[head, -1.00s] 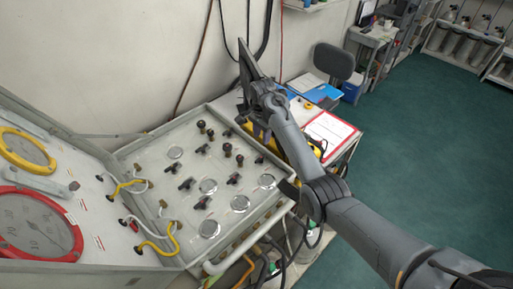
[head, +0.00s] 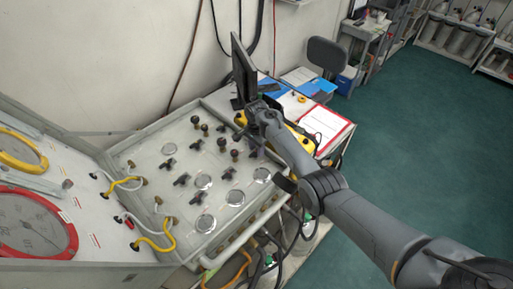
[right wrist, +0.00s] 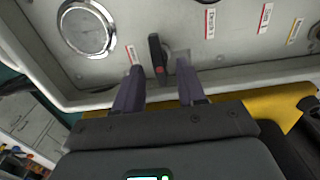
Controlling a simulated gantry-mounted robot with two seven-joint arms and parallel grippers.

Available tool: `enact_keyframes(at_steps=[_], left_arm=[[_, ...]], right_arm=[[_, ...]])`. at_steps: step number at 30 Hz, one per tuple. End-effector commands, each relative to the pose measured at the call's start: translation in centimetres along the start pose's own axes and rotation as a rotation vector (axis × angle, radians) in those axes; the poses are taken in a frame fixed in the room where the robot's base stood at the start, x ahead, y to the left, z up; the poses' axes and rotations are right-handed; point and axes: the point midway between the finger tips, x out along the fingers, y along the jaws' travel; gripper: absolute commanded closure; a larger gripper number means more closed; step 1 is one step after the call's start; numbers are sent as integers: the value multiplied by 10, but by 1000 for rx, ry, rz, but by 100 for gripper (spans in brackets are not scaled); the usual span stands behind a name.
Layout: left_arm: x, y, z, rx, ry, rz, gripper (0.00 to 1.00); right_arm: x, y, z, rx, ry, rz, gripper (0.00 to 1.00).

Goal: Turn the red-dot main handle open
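The red-dot main handle (right wrist: 157,56) is a black lever with a red dot near its lower end, on the pale panel in the right wrist view. It points nearly straight up and down in that picture. My right gripper (right wrist: 159,66) is open, with one finger on each side of the handle's lower end and a visible gap on both sides. In the head view my right gripper (head: 256,147) is over the right edge of the panel (head: 140,150), and it hides the handle there. My left gripper is not in view.
Several black knobs and levers (head: 182,179) and round gauges (head: 205,223) cover the panel. White and yellow hoses (head: 155,243) run to the upright gauge board (head: 100,210) at left. A yellow object (head: 302,138) and a red-edged clipboard (head: 325,127) lie beyond the panel's right side.

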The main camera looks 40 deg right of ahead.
Motion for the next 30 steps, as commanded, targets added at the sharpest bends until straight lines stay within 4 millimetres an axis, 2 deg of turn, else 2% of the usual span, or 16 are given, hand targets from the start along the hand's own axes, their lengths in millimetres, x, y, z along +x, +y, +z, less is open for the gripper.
enact_keyframes(at_steps=[4, 5, 12, 23, 30], left_arm=[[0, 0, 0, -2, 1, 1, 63], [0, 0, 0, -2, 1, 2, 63], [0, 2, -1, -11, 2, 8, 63], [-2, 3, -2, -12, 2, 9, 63], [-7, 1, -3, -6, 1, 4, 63]], right_arm=[[0, 0, 0, 0, 0, 0, 60], [0, 0, 0, 0, 0, 0, 63], [0, 0, 0, -1, 0, 0, 100], [-1, 0, 0, -23, 0, 1, 100], [-2, 0, 0, -131, 0, 2, 100]])
